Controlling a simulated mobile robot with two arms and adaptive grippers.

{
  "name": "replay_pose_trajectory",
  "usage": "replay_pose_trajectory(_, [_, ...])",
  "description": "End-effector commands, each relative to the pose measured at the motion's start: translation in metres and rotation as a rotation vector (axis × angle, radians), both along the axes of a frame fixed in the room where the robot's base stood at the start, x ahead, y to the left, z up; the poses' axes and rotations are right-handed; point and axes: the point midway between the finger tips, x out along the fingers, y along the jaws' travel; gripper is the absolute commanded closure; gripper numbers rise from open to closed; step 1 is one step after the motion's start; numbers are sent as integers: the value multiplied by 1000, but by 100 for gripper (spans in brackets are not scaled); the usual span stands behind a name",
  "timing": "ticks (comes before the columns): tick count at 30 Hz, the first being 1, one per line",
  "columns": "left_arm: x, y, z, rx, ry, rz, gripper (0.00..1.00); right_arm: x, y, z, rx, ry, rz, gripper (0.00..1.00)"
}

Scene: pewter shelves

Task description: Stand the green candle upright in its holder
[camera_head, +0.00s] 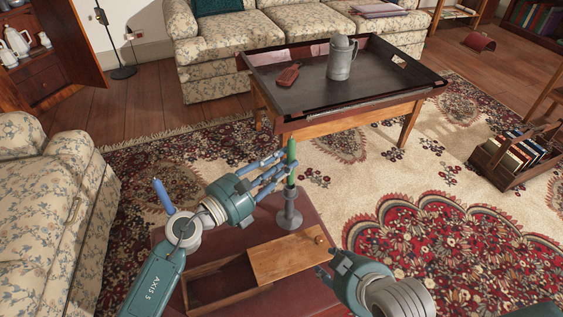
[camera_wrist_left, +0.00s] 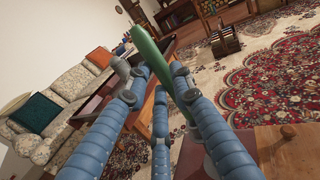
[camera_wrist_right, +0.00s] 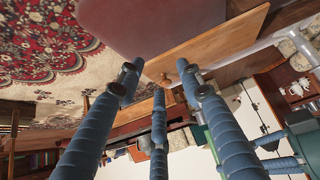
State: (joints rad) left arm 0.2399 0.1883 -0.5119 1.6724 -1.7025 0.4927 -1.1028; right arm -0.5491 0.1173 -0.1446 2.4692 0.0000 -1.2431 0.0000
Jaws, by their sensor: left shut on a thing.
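The green candle (camera_head: 291,152) is upright in the head view, its lower end at the top of the grey metal holder (camera_head: 289,214). I cannot tell whether that end is inside the cup or just above it. My left gripper (camera_head: 283,170) is shut on the candle, its blue fingers around the middle. In the left wrist view the candle (camera_wrist_left: 148,48) rises between the fingers. The holder stands upright on a small reddish-brown table (camera_head: 305,297). My right gripper (camera_head: 332,268) is open and empty, low at the table's right side.
A wooden box (camera_head: 215,288) with its lid (camera_head: 288,257) slid partly off lies in front of the holder. A coffee table (camera_head: 300,125) behind carries a dark tray (camera_head: 300,82) with a grey tankard (camera_head: 341,58) and a red object (camera_head: 288,76). A floral armchair (camera_head: 45,220) stands left.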

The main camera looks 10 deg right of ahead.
Motion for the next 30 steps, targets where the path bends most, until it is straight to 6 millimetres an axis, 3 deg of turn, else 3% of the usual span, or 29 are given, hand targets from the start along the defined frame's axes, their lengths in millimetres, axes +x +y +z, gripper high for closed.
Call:
replay_pose_trajectory(18, [0, 0, -7, 0, 0, 0, 100, 29, 10, 19, 30, -138, 11, 63])
replay_pose_trajectory(30, [0, 0, -8, -1, -1, 0, 100, 37, 13, 26, 38, -177, 14, 63])
